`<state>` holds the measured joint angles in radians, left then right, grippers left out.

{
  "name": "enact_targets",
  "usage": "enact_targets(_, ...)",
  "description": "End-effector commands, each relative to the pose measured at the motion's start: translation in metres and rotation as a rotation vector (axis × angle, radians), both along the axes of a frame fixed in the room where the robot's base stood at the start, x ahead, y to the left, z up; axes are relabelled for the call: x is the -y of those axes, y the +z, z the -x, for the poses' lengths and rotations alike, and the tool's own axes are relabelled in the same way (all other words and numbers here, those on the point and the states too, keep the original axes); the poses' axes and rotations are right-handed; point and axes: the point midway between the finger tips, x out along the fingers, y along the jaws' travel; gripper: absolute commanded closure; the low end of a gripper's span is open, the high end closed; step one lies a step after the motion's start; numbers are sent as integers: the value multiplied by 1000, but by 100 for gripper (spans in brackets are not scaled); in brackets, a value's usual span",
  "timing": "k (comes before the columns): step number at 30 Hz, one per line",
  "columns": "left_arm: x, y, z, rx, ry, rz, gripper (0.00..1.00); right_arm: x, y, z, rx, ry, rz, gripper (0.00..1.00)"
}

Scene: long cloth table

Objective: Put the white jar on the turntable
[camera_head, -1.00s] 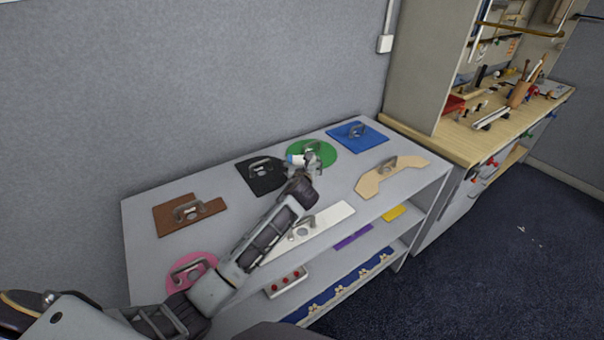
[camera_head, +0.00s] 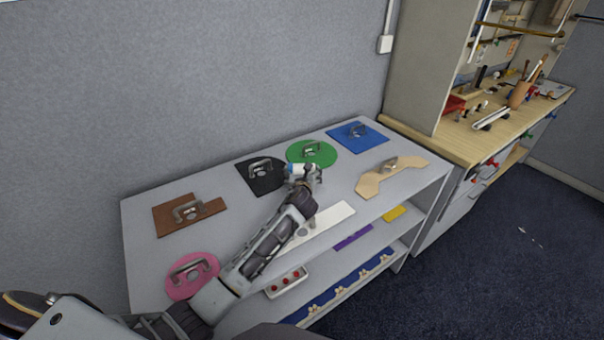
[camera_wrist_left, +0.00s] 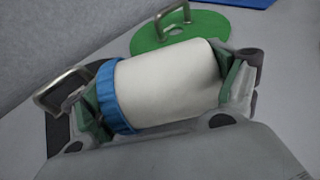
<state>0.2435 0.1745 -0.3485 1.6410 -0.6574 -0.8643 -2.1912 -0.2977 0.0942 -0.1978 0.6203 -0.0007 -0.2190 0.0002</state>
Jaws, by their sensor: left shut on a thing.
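The white jar (camera_wrist_left: 168,85) has a blue ribbed lid and lies sideways between the fingers of my left gripper (camera_wrist_left: 170,100) in the left wrist view. One finger is at the lid end and the other at the base. In the head view the jar (camera_head: 296,169) and my left gripper (camera_head: 304,174) are above the grey shelf top, between the black plate and the white strip. Two round flat plates with handles lie there, a green disc (camera_head: 325,156) and a pink disc (camera_head: 185,287). I cannot tell whether either is the turntable. My right gripper is not in view.
On the grey shelf unit (camera_head: 235,217) lie a brown plate (camera_head: 172,222), a black plate (camera_head: 262,185), a blue plate (camera_head: 370,140), a tan curved plate (camera_head: 405,173) and a white strip (camera_head: 335,217). Lower shelves hold small items. A wooden workbench (camera_head: 455,142) stands at the right.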

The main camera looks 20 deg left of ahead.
Motion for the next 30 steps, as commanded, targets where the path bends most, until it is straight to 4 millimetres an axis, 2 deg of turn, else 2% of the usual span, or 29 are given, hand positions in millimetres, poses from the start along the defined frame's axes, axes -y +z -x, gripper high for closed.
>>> enact_targets(12, 0, -9, 0, -3, 0, 0, 38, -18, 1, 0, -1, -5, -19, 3)
enact_targets(22, 0, -19, 2, -12, 1, 1, 37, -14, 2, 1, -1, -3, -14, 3)
enact_targets(23, 0, -19, 2, -14, 2, 2, 9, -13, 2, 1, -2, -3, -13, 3)
enact_targets(24, 0, -20, 2, -14, 1, 2, 4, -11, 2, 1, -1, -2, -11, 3)
enact_targets(25, 0, -19, 2, -13, 1, 2, 0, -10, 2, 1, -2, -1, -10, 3)
enact_targets(30, 0, -16, 1, -8, 1, 0, 0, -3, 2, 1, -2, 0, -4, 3)
